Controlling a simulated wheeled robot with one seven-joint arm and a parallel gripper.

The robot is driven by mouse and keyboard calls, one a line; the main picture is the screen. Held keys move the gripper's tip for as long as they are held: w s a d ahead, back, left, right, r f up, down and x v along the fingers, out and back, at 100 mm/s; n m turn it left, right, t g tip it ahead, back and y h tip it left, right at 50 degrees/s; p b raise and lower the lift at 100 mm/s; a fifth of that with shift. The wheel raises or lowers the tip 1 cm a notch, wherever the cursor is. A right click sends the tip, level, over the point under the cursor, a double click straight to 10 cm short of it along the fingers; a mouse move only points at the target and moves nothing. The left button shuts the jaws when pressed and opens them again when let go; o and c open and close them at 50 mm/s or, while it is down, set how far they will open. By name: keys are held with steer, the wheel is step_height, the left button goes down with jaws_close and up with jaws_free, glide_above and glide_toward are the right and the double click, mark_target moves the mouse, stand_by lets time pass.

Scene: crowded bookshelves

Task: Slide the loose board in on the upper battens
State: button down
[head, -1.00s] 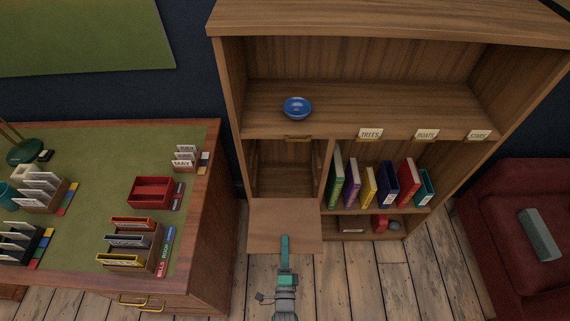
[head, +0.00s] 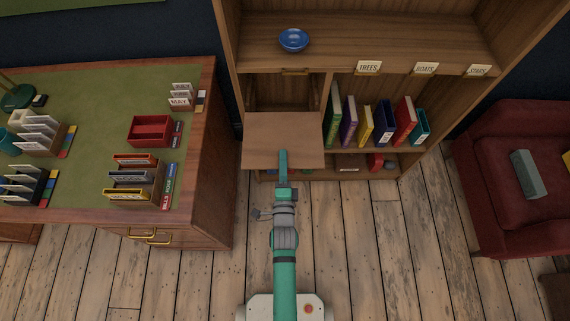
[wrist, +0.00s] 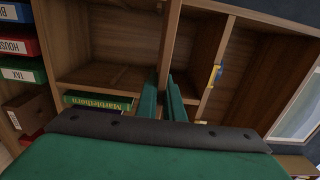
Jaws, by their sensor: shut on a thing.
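The loose board (head: 284,141) is a flat brown panel in front of the bookcase's left compartment. My gripper (head: 283,160) is shut on its near edge, about midway along it. In the wrist view the board (wrist: 170,42) shows nearly edge-on between my gripper's fingers (wrist: 164,98). The open compartment (head: 284,92) shows above and behind the board; the board hides its lower part. A batten shows faintly on its right wall (head: 313,95). I cannot tell whether the board's far edge is inside the opening or level with the upper battens.
A blue bowl (head: 293,40) sits on the shelf above. Several books (head: 375,122) stand in the compartment to the right. A desk (head: 190,190) with file racks stands left, a red armchair (head: 490,180) right. The floor (head: 390,250) in front is clear.

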mark_target(282, 135)
steer(key=shift+w+a+r, duration=0.1)
steer(key=shift+w, duration=4.55)
steer(key=w, duration=1.9)
steer(key=shift+f, duration=0.4)
steer(key=shift+w, duration=0.1)
steer(key=c, duration=1.8)
jaws_free()
steer(key=shift+f, duration=0.1)
